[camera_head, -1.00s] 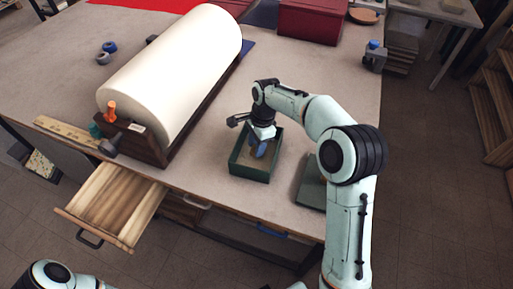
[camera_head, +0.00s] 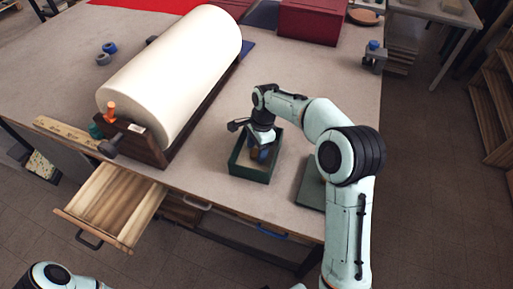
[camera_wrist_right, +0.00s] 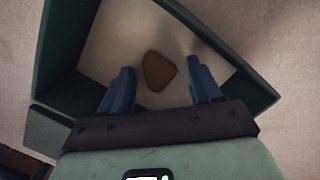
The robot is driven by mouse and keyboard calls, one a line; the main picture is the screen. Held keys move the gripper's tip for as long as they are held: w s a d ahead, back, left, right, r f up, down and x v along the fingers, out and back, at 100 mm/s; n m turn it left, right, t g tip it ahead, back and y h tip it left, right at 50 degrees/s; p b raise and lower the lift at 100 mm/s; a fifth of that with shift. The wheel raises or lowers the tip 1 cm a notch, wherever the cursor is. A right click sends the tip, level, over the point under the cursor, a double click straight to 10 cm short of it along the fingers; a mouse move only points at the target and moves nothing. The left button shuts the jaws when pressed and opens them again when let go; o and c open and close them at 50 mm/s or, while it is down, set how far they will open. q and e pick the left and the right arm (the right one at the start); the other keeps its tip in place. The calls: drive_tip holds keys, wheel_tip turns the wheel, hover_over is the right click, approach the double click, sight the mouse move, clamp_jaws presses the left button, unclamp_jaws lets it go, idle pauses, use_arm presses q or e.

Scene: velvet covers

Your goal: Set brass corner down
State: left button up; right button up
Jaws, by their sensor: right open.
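The brass corner (camera_wrist_right: 158,72) is a small brown, rounded triangular piece. In the right wrist view it lies on the pale floor of a dark green box (camera_wrist_right: 55,50), between my right gripper's blue fingers, with a gap on each side. In the head view the green box (camera_head: 249,173) stands on the worktable near its front edge. My right gripper (camera_head: 262,152) is open and reaches down into it, largely hiding the inside. My left gripper is out of view.
A large cream roll (camera_head: 170,70) on a wooden stand lies left of the box. The box's lid (camera_head: 312,186) lies to its right. A wooden drawer (camera_head: 112,205) is pulled out at the front left. A dark red case (camera_head: 311,20) stands at the back.

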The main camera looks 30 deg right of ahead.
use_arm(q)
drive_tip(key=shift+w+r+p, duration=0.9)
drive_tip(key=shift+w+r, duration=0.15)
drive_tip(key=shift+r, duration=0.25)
use_arm(e)
wheel_tip(320, 180, up, 12)
drive_tip(key=d, duration=0.1)
drive_tip(key=shift+d, duration=0.4)
